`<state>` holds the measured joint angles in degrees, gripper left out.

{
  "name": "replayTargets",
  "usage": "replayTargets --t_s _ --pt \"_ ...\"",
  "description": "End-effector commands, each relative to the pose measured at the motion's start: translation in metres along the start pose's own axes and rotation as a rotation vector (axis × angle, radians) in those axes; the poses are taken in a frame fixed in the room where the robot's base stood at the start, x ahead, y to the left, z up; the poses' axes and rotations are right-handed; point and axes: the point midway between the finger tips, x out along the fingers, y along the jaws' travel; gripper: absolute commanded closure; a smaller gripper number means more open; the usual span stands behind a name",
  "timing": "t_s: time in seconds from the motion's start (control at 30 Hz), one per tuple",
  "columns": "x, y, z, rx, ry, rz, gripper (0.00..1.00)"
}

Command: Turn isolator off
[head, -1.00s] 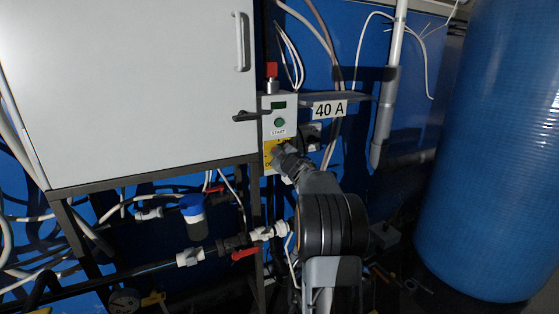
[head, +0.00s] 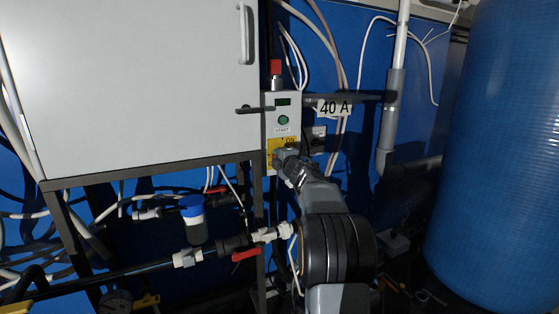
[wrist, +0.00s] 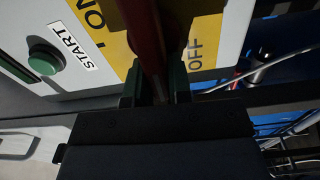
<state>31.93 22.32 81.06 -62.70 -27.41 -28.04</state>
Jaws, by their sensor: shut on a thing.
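The isolator is on a grey control box (head: 283,107), on a yellow plate (wrist: 198,30) marked ON and OFF. Its dark red handle (wrist: 148,30) runs through the middle of the wrist view, between the ON and OFF words. My gripper (wrist: 157,88) is shut on this handle, with a finger on each side of it. In the head view my gripper (head: 281,154) is against the yellow plate and hides the handle and part of the plate.
A green START button (head: 284,119) is above the plate. A large white cabinet (head: 140,85) stands at the left, with pipes and a red-handled valve (head: 244,255) below. A blue tank (head: 500,150) is at the right.

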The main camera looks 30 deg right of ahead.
Motion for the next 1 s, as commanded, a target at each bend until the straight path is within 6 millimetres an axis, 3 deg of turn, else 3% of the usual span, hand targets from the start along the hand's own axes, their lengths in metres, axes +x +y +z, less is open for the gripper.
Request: replayTargets --t_s 0.67,0.7,0.93,1.0 --pt "0.0000 -0.0013 0.0001 -0.056 0.000 0.000 1.00" --pt "0.0000 -0.0013 0.0002 -0.056 0.000 0.000 0.79" --pt "0.0000 -0.0014 0.0002 -0.054 0.000 0.000 0.57" --pt "0.0000 -0.0014 0.0001 -0.053 0.000 0.000 0.55"
